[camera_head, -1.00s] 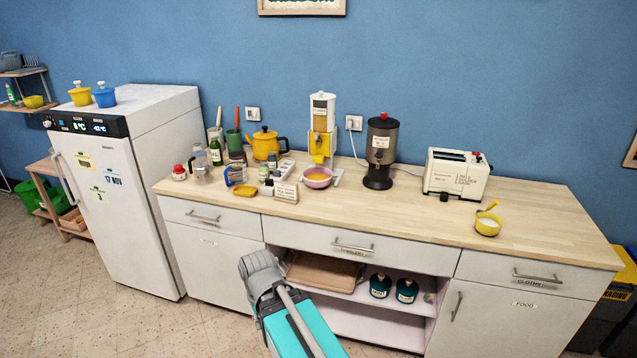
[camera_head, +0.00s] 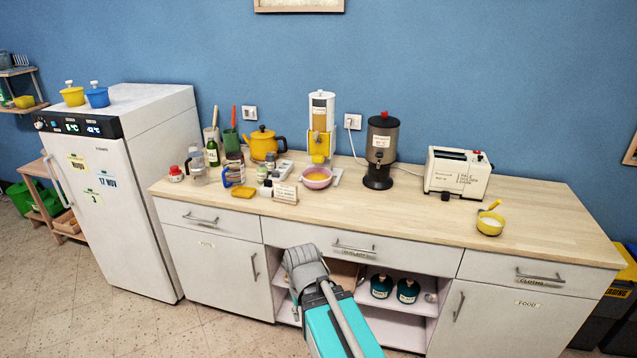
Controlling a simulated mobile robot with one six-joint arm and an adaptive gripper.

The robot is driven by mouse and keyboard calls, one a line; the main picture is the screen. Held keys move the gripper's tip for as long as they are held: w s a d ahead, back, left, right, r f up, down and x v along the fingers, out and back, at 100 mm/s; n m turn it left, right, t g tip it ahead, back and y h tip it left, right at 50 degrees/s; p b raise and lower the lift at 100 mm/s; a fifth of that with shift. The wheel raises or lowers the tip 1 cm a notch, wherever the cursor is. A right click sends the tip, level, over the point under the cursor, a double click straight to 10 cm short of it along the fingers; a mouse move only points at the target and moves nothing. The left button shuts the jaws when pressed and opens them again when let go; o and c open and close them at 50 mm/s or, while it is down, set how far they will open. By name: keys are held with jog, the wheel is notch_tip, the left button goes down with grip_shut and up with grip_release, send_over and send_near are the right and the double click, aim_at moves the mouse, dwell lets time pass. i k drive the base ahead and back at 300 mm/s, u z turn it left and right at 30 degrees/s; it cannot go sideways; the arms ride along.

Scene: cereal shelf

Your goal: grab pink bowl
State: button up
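The pink bowl (camera_head: 317,179) stands upright on the wooden counter, under the yellow spout of the cereal dispenser (camera_head: 321,130). It holds something orange-yellow. My arm shows at the bottom middle, a grey and turquoise part in front of the cabinet, below and nearer than the bowl. My gripper's fingers cannot be made out, so I cannot tell whether it is open or shut. Nothing touches the bowl from my side.
A small sign (camera_head: 284,193) stands just left of the bowl, with small jars behind it. A dark dispenser (camera_head: 381,150) stands to the right. The counter (camera_head: 400,225) in front of the bowl is clear.

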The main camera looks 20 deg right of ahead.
aim_at(316, 178)
jog(key=z, duration=0.1)
jog(key=i, duration=0.95)
jog(key=u, duration=0.05)
